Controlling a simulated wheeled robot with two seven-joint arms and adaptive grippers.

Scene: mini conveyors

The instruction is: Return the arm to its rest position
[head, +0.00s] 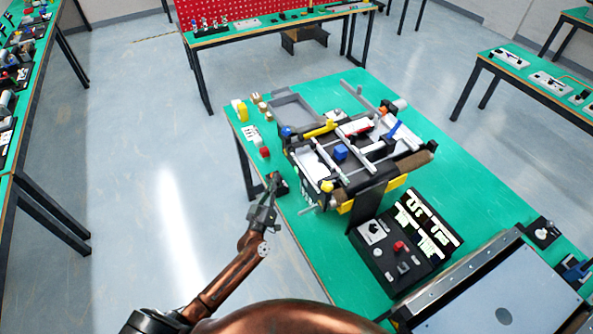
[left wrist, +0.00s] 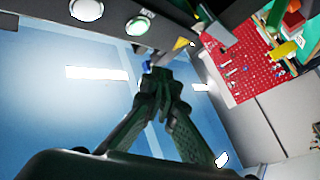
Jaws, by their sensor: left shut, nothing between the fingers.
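My left arm (head: 228,276) reaches in from the bottom left of the head view. My left gripper (head: 272,182) is at the left edge of the green table (head: 310,246), beside the mini conveyor rig (head: 345,150). It is shut and empty. In the left wrist view its fingers (left wrist: 157,72) meet near the middle, close to a dark panel with round lights (left wrist: 137,25). I cannot tell whether the fingertips touch that panel. My right gripper is not in view.
A control box with a red button (head: 398,246) stands in front of the rig. Small blocks (head: 257,98) and a grey tray (head: 292,112) lie at the table's far left. Open floor (head: 140,200) lies left of the table. A red pegboard (head: 230,12) stands behind.

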